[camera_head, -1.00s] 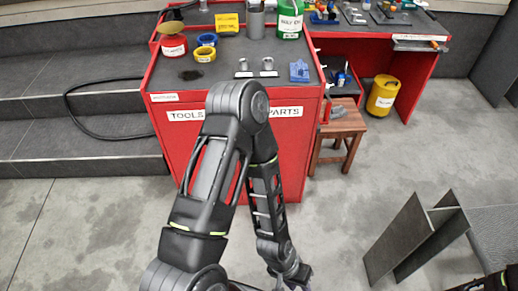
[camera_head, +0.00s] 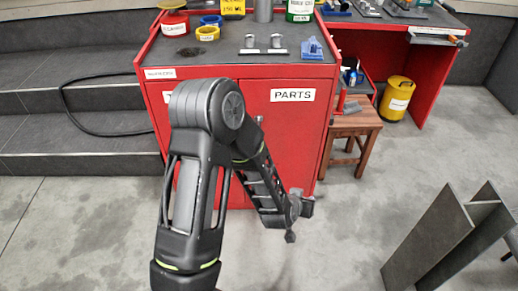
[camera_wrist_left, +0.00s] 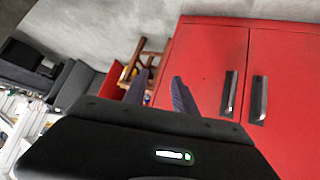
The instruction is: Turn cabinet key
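The red cabinet (camera_head: 290,130) has two doors; the right one carries a PARTS label (camera_head: 292,95). In the left wrist view the cabinet doors (camera_wrist_left: 205,45) fill the right side, with two metal handles (camera_wrist_left: 230,94) (camera_wrist_left: 259,99) side by side. I cannot make out a key in either view; my arm covers part of the cabinet front in the head view. My left gripper (camera_head: 300,222) is in front of the cabinet's lower right part. In the left wrist view its two fingers (camera_wrist_left: 159,92) are apart with nothing between them. My right gripper is not in view.
A wooden stool (camera_head: 352,125) and a yellow canister (camera_head: 397,98) stand right of the cabinet. A red workbench (camera_head: 432,75) is behind them. Grey metal profiles (camera_head: 440,240) stand at the lower right. Grey steps (camera_head: 70,130) with a black hose are at left. The floor in front is open.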

